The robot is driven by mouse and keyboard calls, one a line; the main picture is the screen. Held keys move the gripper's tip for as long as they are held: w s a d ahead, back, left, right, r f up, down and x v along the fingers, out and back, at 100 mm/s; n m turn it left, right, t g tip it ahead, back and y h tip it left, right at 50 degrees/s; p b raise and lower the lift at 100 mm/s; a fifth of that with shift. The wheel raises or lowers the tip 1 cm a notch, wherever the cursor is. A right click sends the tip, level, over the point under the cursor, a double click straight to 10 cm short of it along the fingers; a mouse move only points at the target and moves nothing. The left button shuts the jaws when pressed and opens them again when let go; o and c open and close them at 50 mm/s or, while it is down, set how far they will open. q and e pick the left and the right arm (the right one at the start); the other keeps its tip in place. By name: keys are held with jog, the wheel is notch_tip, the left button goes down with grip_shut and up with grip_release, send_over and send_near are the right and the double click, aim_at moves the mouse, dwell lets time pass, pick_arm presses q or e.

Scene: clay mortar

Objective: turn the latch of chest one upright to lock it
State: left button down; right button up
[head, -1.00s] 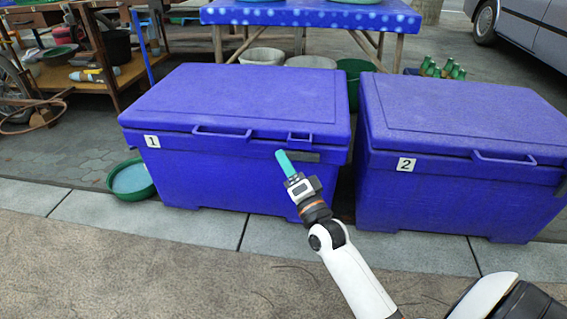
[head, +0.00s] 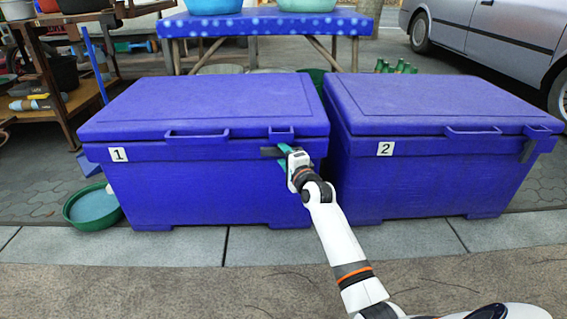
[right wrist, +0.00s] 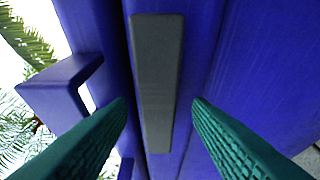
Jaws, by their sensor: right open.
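Chest one (head: 190,185) is a blue lidded box with a white "1" label on the left of the picture, its lid shut. Its latch (head: 268,152) is a dark grey bar lying level below the small lid bracket (head: 281,133). The right part of the latch is hidden by my gripper in the head view. My right gripper (head: 283,156) is at the latch, its teal fingers open. In the right wrist view the latch (right wrist: 157,85) lies between the two spread fingers (right wrist: 160,108), with a gap on both sides. My left gripper is not in view.
A green basin (head: 92,207) sits at the left of chest one. A blue table (head: 265,24) stands behind. The pavement in front is clear.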

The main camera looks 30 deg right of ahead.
jog(key=shift+w, duration=0.4)
jog(key=shift+c, duration=0.4)
